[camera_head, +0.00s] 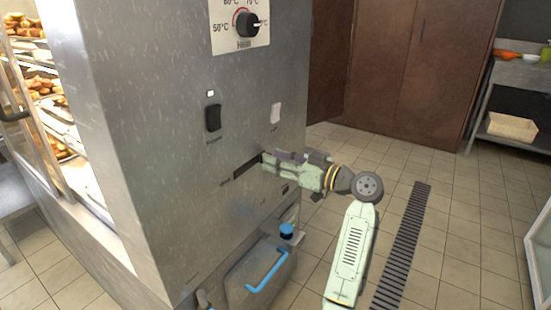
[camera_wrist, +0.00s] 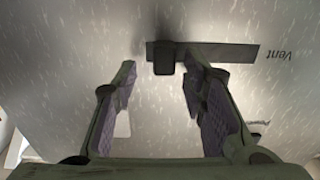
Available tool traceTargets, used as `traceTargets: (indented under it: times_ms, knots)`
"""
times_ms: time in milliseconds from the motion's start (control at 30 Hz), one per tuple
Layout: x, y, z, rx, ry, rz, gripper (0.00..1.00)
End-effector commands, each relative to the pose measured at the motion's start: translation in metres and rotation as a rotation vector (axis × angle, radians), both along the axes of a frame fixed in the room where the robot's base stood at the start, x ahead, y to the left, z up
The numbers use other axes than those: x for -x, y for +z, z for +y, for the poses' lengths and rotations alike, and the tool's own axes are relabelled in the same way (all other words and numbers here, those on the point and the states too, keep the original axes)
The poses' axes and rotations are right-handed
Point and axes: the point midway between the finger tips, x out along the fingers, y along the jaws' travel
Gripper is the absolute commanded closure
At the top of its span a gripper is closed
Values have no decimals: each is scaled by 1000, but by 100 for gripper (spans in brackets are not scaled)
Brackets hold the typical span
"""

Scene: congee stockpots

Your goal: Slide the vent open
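The vent is a dark horizontal slot (camera_head: 247,167) in the steel side panel of the cabinet, with a "Vent" label at its left end. In the wrist view the picture is turned over, and the slot (camera_wrist: 228,54) has its label on the right. A black slider knob (camera_wrist: 165,60) sits near the slot's left end there. My gripper (camera_wrist: 160,82) is open, its purple-padded fingers facing the panel. The knob lies between the fingertips in the picture, closer to the right finger; contact cannot be told. In the head view my gripper (camera_head: 271,158) hides the knob.
Above the slot are a black switch (camera_head: 213,118), a light switch (camera_head: 275,113) and a temperature dial (camera_head: 247,24). Below are a blue handle (camera_head: 267,272) and a blue knob (camera_head: 287,230). Tiled floor (camera_head: 430,230) to the right is mostly clear.

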Motion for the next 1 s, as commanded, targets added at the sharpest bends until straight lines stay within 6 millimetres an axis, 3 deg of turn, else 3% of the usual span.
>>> traceTargets:
  times_ms: [300, 500, 1000]
  knots:
    - [38, 0, -55, -1, -7, -1, 62]
    - [57, 0, -80, -1, -5, -1, 62]
    - [64, 0, -89, -1, -3, -1, 62]
